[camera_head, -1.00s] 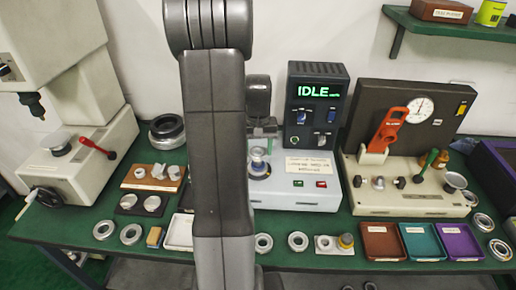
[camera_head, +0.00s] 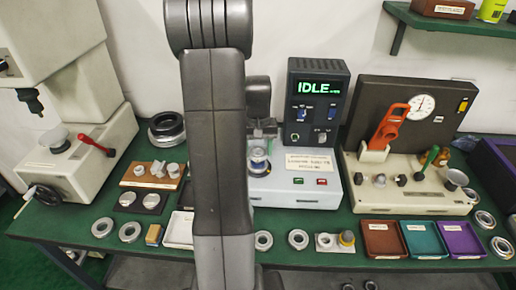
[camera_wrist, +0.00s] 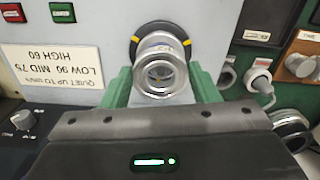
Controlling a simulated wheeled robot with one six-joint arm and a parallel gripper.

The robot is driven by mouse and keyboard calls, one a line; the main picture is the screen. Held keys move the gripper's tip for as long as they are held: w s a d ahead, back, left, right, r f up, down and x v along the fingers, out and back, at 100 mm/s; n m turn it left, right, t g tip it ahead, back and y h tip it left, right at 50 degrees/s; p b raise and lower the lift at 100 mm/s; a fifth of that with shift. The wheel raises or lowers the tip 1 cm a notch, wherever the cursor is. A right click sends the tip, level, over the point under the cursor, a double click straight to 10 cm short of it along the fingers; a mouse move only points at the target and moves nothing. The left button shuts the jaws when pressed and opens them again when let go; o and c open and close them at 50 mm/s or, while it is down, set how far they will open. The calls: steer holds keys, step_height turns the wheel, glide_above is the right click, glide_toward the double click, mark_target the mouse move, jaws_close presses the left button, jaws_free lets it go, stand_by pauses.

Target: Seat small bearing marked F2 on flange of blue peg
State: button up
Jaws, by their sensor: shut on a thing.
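My gripper (camera_wrist: 163,92) has its two green fingers closed on the sides of a silver bearing ring (camera_wrist: 160,82) in the wrist view. The ring's open bore faces the camera; no F2 marking is readable. Behind the ring is a round black seat with yellow marks (camera_wrist: 135,50) on the pale machine. In the head view, the blue peg (camera_head: 258,154) stands on this machine, just below my gripper (camera_head: 264,131), partly beside my arm. I cannot tell whether the ring touches the peg or its flange.
The tester's display (camera_head: 319,89) reads IDLE. A labelled sign (camera_head: 309,163) is right of the peg. Several loose rings lie along the front table edge, including one ring (camera_head: 298,239). Brown, teal and purple trays (camera_head: 461,253) are at the right. My arm hides the table's middle.

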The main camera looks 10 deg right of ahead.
steer(key=shift+f+b, duration=0.8)
steer(key=shift+f, duration=0.4)
steer(key=o, duration=1.2)
steer(key=shift+r, duration=0.1)
step_height(320, 180, up, 14)
steer(key=shift+b, duration=0.4)
